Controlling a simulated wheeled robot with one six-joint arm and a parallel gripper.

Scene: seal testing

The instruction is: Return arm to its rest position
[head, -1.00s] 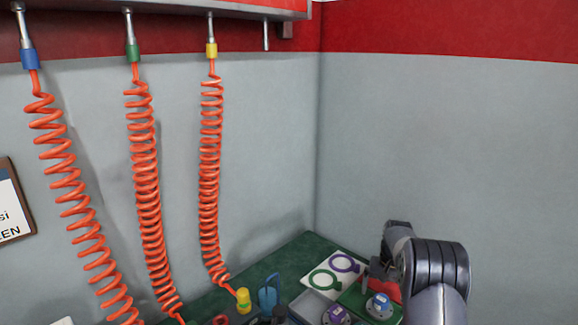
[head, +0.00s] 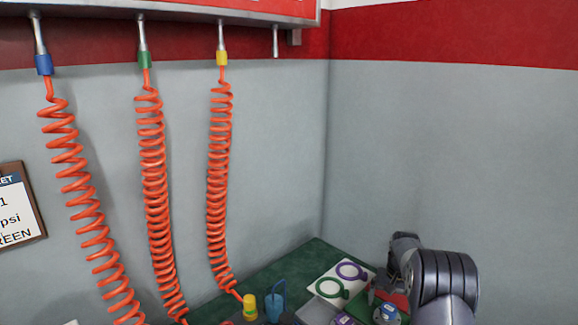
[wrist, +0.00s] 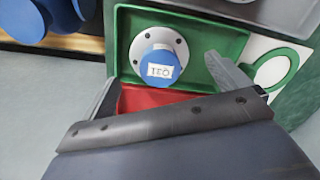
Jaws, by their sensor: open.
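My arm (head: 447,277) stands at the lower right of the head view, bent over the green bench corner. My gripper (wrist: 160,82) shows in the wrist view with its two dark fingers spread apart and nothing between them in its grasp. Beyond the fingers is a green tray (wrist: 126,35) with a red section (wrist: 140,100). In the tray sits a round grey flanged part with a blue cap (wrist: 160,66) bearing a white label. The blue cap also shows beside my arm in the head view (head: 391,311). The gripper's fingers are not clearly visible in the head view.
Orange coiled hoses (head: 155,190) hang along the left wall. A white card with green and purple rings (head: 330,288), a blue padlock-like item (head: 276,298) and a yellow fitting (head: 250,307) are on the green bench. The grey right wall stands behind my arm.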

